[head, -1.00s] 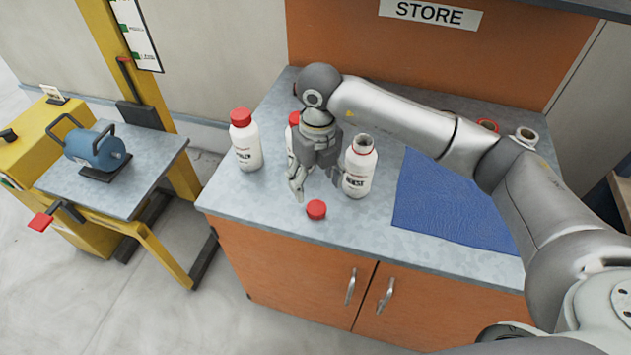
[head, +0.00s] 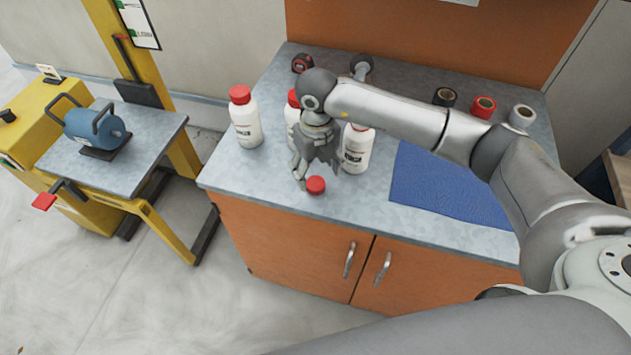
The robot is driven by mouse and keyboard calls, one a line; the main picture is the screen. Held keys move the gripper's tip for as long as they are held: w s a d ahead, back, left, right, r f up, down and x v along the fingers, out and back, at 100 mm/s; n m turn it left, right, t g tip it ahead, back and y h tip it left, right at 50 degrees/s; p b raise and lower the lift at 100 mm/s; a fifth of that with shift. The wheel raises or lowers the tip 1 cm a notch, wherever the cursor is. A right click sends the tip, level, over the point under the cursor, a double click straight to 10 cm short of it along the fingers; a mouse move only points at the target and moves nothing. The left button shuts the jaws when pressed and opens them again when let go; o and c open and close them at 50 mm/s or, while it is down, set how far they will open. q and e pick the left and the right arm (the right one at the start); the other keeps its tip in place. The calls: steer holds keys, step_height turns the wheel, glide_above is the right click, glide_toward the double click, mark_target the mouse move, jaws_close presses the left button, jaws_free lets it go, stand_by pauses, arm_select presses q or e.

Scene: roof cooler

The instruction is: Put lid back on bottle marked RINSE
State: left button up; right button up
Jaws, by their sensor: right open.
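The loose red lid (head: 316,185) lies on the grey counter near its front edge. My right gripper (head: 317,173) is open, fingers pointing down, just behind and above the lid. The lid is not clearly between the fingers, and I cannot tell if they touch it. The white bottle (head: 355,155) that stood open a second ago is upright just right of the gripper. My left gripper is not in view.
A red-capped white bottle (head: 245,118) stands at the left; another (head: 293,110) is partly behind my gripper. A blue mat (head: 450,188) lies at the right. Tape rolls, one red (head: 483,107), stand behind it. The counter left of the lid is clear.

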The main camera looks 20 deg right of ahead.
mark_target(316, 183)
steer(key=shift+f, duration=0.25)
steer(key=f, duration=0.1)
steer(key=f+p, duration=0.2)
steer(key=shift+w+f, duration=0.25)
steer(key=shift+w, duration=0.05)
steer(key=shift+f, duration=0.65)
steer(key=shift+c, duration=0.3)
steer(key=c, duration=0.7)
